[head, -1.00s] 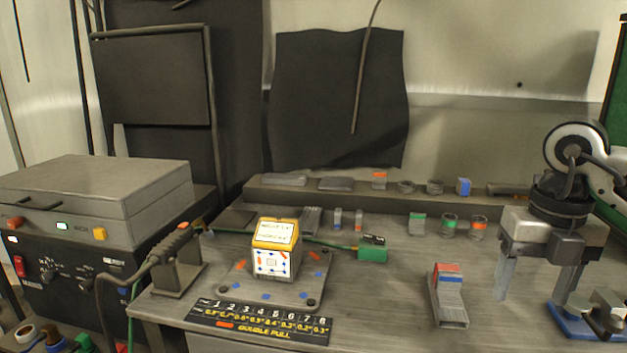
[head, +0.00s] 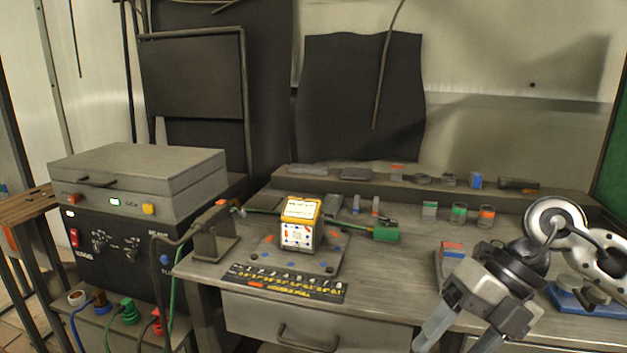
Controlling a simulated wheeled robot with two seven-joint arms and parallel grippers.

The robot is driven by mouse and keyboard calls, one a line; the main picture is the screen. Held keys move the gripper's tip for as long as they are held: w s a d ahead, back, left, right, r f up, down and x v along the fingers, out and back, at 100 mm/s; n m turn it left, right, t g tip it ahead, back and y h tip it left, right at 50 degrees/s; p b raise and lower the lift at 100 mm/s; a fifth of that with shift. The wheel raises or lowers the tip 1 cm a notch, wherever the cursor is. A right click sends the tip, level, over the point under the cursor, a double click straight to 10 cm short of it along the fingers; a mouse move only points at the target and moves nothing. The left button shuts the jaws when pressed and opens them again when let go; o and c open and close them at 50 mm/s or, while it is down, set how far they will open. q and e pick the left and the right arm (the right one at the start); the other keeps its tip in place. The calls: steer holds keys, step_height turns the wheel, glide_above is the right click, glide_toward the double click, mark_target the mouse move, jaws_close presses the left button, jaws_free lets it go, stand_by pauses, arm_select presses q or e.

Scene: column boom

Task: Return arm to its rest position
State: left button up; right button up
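My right arm comes in from the right edge of the head view. Its gripper (head: 460,340) is tilted, with the fingers pointing down and to the left, over the front right edge of the workbench (head: 385,280). The two fingers stand apart with nothing visible between them, and their tips are cut off by the bottom of the picture. The gripper body partly hides a grey block with red and blue bands (head: 451,249) on the bench. My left gripper is not in view.
A yellow and white cube (head: 300,225) sits on a plate mid-bench, beside a green connector (head: 386,230). A blue-based item (head: 575,298) lies under my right arm. A soldering iron stand (head: 214,238) and a grey control box (head: 135,180) stand left. A drawer handle (head: 308,340) projects in front.

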steer(key=s+a+r+m+t+y, duration=0.25)
steer(key=a+m+y, duration=0.25)
steer(key=a+y, duration=0.95)
steer(key=w+d+f+m+t+h, duration=0.2)
steer(key=d+f+m+t+h, duration=0.2)
steer(key=f+m+t+h, duration=0.6)
steer(key=w+d+f+m+t+h, duration=0.2)
steer(key=d+f+m+t+h, duration=0.3)
steer(key=m, duration=0.9)
steer(key=s+f+m+g+h, duration=0.3)
steer(key=s+f+m+g, duration=0.1)
steer(key=s+f, duration=0.7)
step_height(320, 180, down, 2)
steer(key=shift+d+f+m+g, duration=0.2)
steer(key=shift+d+m+g, duration=0.15)
steer(key=shift+g, duration=0.5)
